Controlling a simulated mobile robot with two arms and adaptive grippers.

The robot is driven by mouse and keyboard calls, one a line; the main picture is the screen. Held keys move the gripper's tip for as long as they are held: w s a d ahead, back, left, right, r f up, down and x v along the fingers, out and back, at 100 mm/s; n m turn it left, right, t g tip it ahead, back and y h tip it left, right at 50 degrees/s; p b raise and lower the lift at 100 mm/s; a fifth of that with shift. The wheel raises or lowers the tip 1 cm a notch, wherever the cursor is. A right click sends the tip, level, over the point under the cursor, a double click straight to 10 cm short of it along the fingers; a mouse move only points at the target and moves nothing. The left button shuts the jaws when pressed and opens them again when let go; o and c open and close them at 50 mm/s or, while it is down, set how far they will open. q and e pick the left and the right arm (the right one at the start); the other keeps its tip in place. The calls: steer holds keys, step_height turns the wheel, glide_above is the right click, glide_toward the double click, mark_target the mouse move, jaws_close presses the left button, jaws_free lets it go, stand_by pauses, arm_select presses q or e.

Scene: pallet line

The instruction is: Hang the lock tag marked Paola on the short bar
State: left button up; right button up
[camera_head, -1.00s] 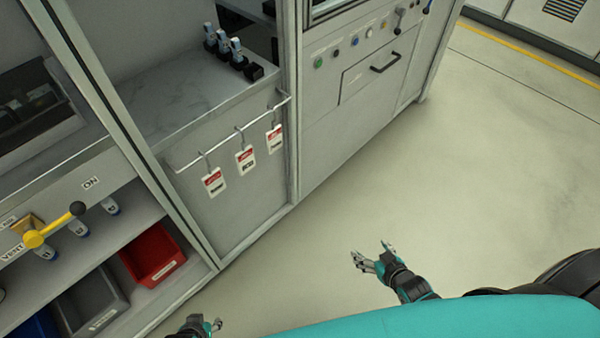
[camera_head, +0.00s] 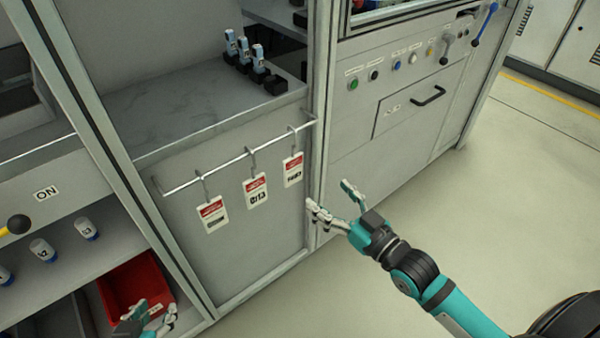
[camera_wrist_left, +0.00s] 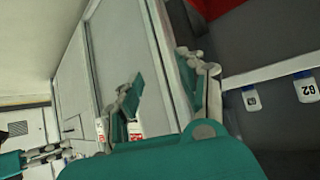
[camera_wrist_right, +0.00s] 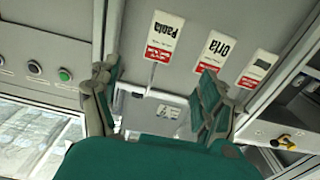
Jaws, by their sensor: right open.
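Three red-and-white lock tags hang from hooks on a thin rail (camera_head: 180,187) on the grey cabinet front. The right wrist view, turned upside down, reads Paola on one tag (camera_wrist_right: 165,37); it is the rightmost tag (camera_head: 292,171) in the head view. The tag beside it reads Orla (camera_wrist_right: 216,50). The third tag (camera_wrist_right: 256,68) is too small to read. I cannot tell a separate short bar. My right gripper (camera_head: 329,196) is open and empty, right of and below the Paola tag, apart from it. My left gripper (camera_head: 154,318) is open and empty near the red bin.
A red bin (camera_head: 130,284) stands on the lower left shelf. A lever with a black knob (camera_head: 18,224) juts out at the left. Several blue-and-white items stand on the counter above the rail. A drawer handle (camera_head: 428,96) sticks out at the right. The floor at the right is clear.

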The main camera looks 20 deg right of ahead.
mark_target(295, 164)
steer(key=b+x, duration=0.2)
steer(key=x, duration=1)
steer(key=shift+f, duration=0.15)
arm_select(q)
steer(key=w+d+r+t+h, duration=0.2)
steer(key=w+r+t, duration=0.3)
steer(key=r, duration=0.5)
steer(key=shift+w+d+r+t, duration=0.15)
steer(key=shift+w+d+t, duration=0.3)
steer(key=shift+t, duration=0.65)
arm_select(e)
steer(key=shift+w+a, duration=0.2)
steer(key=shift+w, duration=0.3)
arm_select(q)
steer(key=shift+s+d, duration=0.1)
steer(key=shift+s, duration=0.05)
arm_select(e)
steer(key=c, duration=1.4)
arm_select(q)
steer(key=shift+s+a+f+g, duration=0.1)
steer(key=shift+f+g, duration=0.15)
steer(key=shift+f, duration=0.15)
steer(key=shift+s+a+f+g, duration=0.1)
steer(key=shift+f+g, duration=0.15)
steer(key=shift+f, duration=0.15)
arm_select(e)
steer(key=shift+r, duration=0.2)
